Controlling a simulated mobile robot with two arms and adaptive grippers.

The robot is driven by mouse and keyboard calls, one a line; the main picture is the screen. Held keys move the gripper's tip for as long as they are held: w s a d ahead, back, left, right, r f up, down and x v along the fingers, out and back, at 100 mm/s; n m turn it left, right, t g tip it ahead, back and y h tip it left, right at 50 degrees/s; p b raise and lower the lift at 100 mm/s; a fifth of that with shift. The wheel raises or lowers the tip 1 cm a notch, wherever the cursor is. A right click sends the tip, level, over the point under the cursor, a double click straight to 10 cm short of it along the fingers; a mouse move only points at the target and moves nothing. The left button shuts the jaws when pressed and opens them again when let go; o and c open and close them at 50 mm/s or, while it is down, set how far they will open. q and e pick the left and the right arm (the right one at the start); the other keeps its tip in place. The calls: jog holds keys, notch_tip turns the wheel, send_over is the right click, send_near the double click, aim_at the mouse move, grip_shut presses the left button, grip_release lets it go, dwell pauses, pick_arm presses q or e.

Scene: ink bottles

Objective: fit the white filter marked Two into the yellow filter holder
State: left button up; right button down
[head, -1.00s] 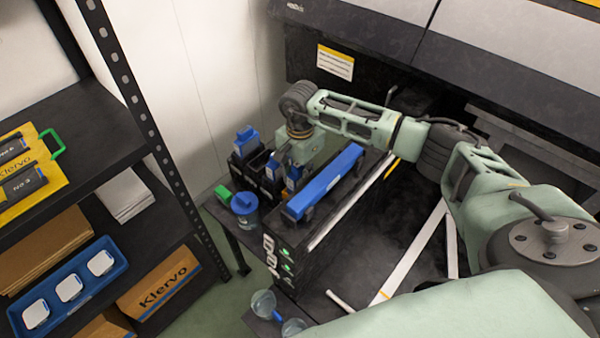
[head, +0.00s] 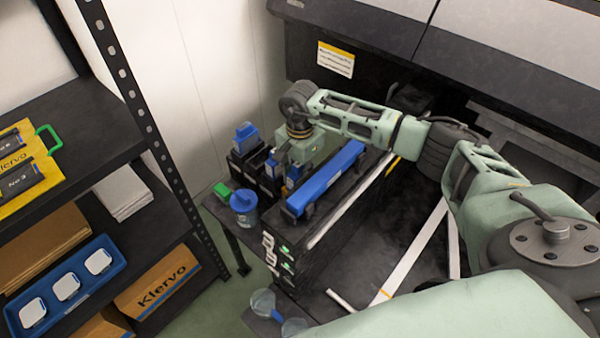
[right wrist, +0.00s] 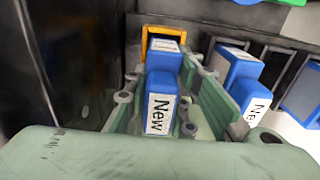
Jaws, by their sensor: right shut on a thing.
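My right gripper (head: 292,172) is over the black bottle rack beside the large machine. In the right wrist view its pale green fingers (right wrist: 160,105) are shut on a blue bottle (right wrist: 160,103) with a white label reading "New". A yellow frame (right wrist: 147,46) stands just beyond this bottle; I cannot tell whether it is the yellow filter holder. Three white square pieces lie in a blue tray (head: 84,298) on the lower left shelf, one of them at its right end (head: 98,262). No mark reading "Two" is legible on them. My left gripper is not in view.
Another blue bottle (right wrist: 236,75) stands to the right of the held one. A long blue bar (head: 328,178) tops the black unit beside the rack. A blue-lidded jar (head: 243,205) stands at the bench edge. A yellow tray (head: 45,178) lies on the upper shelf.

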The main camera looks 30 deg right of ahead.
jog(key=shift+f, duration=0.1)
dwell(0.3)
jog(key=c, duration=1.4)
grip_release()
jog(key=shift+r+p, duration=2.15)
jog(key=shift+r, duration=1.85)
